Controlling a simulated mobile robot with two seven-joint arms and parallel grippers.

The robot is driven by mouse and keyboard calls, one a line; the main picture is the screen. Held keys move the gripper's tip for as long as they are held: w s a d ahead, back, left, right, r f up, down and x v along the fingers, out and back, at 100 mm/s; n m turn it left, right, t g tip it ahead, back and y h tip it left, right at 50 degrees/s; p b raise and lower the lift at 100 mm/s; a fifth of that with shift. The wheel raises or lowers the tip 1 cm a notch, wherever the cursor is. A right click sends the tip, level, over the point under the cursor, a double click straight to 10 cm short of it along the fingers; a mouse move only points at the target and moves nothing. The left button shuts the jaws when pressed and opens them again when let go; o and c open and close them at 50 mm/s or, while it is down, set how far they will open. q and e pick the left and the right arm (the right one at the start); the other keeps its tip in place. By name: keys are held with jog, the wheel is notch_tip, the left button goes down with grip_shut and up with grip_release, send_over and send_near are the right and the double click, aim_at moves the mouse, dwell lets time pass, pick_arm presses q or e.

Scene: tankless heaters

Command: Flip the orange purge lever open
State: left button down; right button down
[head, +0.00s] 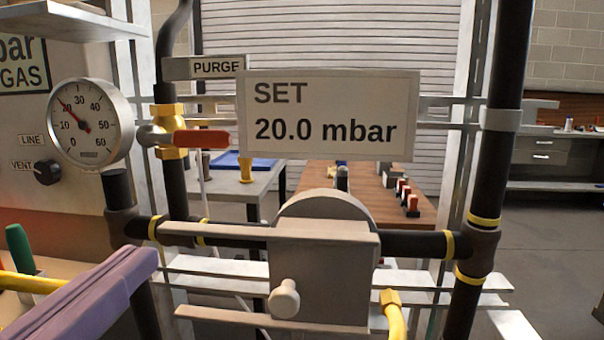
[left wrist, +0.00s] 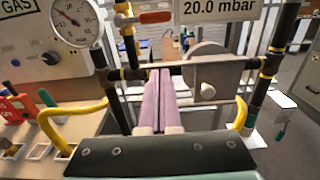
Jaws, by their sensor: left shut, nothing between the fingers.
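The orange purge lever (head: 202,139) lies level, pointing right from a brass valve (head: 170,112) on a dark upright pipe, below the PURGE label (head: 216,67). The lever also shows at the top of the left wrist view (left wrist: 155,17). My left gripper (head: 148,262) shows as purple fingers at the lower left of the head view, lower than the lever and apart from it. In the left wrist view, the two purple fingers (left wrist: 160,75) lie side by side, shut and empty, pointing towards the pipework below the lever. My right gripper is not in view.
A pressure gauge (head: 90,122) and a VENT knob (head: 48,172) sit left of the valve. The SET sign (head: 328,115) is right of the lever. A grey regulator (head: 322,270) and black horizontal pipe lie below. Yellow hoses (left wrist: 75,115) flank the fingers.

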aim_at(181, 138)
pick_arm(q)
jog(key=w+p, duration=0.1)
jog(key=w, duration=0.2)
jog(key=w+r+p, duration=0.1)
jog(key=w, duration=0.3)
jog(key=w+r+p, duration=0.1)
jog(key=w, duration=0.2)
jog(key=shift+w+d+r, duration=0.2)
jog(key=shift+w, duration=0.15)
jog(key=shift+w+r+p, duration=0.15)
jog(key=shift+r+p, duration=0.15)
jog(key=shift+r, duration=0.35)
jog(key=shift+w+r, duration=0.1)
jog(key=shift+r, duration=0.05)
